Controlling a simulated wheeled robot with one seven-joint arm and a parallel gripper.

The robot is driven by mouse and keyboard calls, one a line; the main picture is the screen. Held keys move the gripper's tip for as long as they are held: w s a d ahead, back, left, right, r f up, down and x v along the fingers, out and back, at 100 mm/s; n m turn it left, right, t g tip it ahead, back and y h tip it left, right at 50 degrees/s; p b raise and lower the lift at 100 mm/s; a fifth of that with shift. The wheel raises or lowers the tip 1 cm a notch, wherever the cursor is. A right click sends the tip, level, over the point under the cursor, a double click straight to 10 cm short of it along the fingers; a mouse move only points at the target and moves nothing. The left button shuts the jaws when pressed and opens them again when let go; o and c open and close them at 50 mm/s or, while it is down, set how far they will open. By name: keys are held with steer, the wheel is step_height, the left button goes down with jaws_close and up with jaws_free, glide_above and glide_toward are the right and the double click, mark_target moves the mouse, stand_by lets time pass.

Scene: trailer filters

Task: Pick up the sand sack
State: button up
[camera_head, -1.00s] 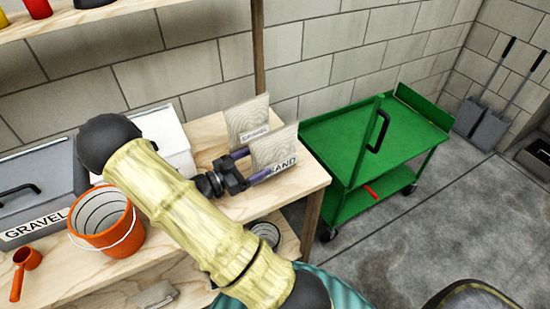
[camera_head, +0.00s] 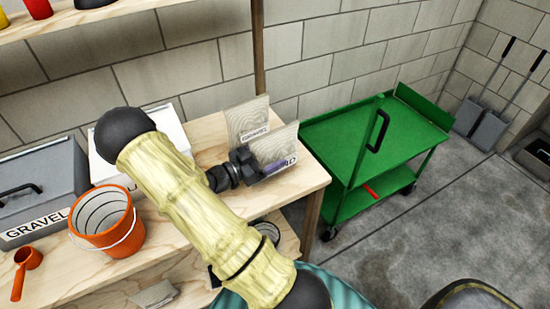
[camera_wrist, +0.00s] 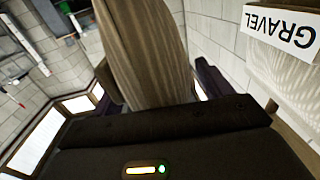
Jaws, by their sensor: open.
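The sand sack (camera_head: 275,145) is a pale slab standing upright near the right end of the wooden bench. My black gripper (camera_head: 264,168) is at its lower front and partly covers its label. In the wrist view the sack (camera_wrist: 145,45) stands between the two fingers of my gripper (camera_wrist: 155,85), close to the palm. The fingers are apart, one on each side; I cannot tell whether either touches the sack. The sack's lower part is hidden by the gripper.
A gravel sack (camera_head: 246,120) stands just behind the sand sack; its label (camera_wrist: 282,27) shows in the wrist view. An orange bucket (camera_head: 105,222), a white box (camera_head: 165,140) and a grey gravel bin (camera_head: 45,190) are to the left. A green cart (camera_head: 350,140) stands right of the bench.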

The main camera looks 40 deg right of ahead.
mark_target(267, 133)
steer(key=shift+c, duration=0.2)
jaws_close()
steer(key=shift+r, duration=0.1)
step_height(267, 133, up, 10)
steer(key=shift+p, duration=0.6)
stand_by(0.8)
